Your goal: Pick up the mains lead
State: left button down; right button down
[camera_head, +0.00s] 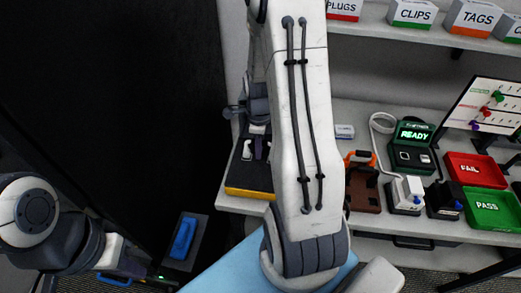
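I cannot make out a mains lead for certain. A pale cable (374,132) loops beside the green tester (412,134), but I cannot tell what kind it is. A shallow dark tray (250,192) with a yellow front edge lies at the left end of the bench. My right arm's large white link covers the middle of the view. Its wrist shows behind that link, over the tray, and its fingertips are not clear against the dark tray. My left arm is at the lower left, away from the bench, and its fingers cannot be made out.
The tester's screen reads READY. A brown stand (362,190) with an orange top is right of my arm. A red FAIL tray (474,168) and a green PASS tray (492,209) are at the right. A shelf holds labelled boxes, including CLIPS (412,13) and TAGS (474,18).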

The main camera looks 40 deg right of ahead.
dwell(0.3)
jog(key=shift+r, duration=0.5)
jog(key=r, duration=0.2)
jog(key=s+r+b, duration=0.1)
jog(key=shift+d+r, duration=0.1)
jog(key=shift+r, duration=0.25)
jog(key=s+r+p, duration=0.2)
jog(key=s+r, duration=0.7)
jog(key=s, duration=0.1)
jog(key=shift+s+d+r, duration=0.15)
jog(key=shift+s+d, duration=0.2)
jog(key=shift+d, duration=0.1)
